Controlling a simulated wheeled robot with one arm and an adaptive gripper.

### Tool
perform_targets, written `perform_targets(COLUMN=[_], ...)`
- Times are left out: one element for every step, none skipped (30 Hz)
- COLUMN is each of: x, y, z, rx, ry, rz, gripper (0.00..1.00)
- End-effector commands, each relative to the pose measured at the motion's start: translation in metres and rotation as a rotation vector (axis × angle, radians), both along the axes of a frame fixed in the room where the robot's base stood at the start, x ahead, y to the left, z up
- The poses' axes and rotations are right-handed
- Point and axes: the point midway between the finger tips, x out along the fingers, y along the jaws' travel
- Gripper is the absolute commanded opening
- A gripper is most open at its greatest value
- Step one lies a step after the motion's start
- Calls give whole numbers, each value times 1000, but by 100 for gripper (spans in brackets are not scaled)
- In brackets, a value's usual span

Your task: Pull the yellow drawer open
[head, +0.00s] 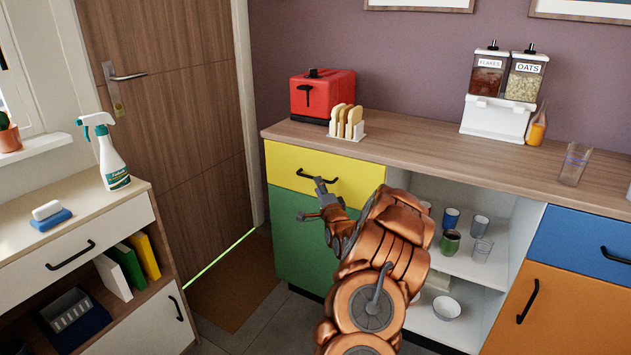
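The yellow drawer (285,168) is at the top left of the counter, above a green door. Its front looks flush with the cabinet, so it appears closed. Its dark bar handle (305,174) runs across the front, and its right part is close to my gripper in the picture. My gripper (309,200) is in front of the drawer's lower edge and the green door, with its two fingers spread apart and nothing between them.
The green door (295,245) is below the drawer. Open shelves (480,262) with cups and a bowl are to the right of my arm. A red toaster (322,95) and a toast rack (346,123) stand on the counter (420,153). A white cabinet (85,240) stands at left.

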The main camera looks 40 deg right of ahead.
Motion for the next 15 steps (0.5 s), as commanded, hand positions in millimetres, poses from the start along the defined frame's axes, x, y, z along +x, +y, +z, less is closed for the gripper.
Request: perform_targets(x=[6,9,13,15,18,22,25,27,30,32,34,36,38,40,41], y=[-3,-5,-7,-8,-9,-10,-12,-14,-16,-17,-18,-19,-19,-20,-21], z=[1,1,2,2,2,3,3,4,4,4,4,4,4,4,5], rx=[-3,-5,-5,-3,-3,-3,-4,-4,-4,-4,-3,-2,0,0,0], ry=[1,2,2,1,1,1,0,0,1,2,3,3,4,4,4], rz=[0,0,0,1,2,2,1,1,0,-1,0,0,1,1,1], gripper=[37,37,37,37,37,37,37,37,37,37,37,37,37,37,37])
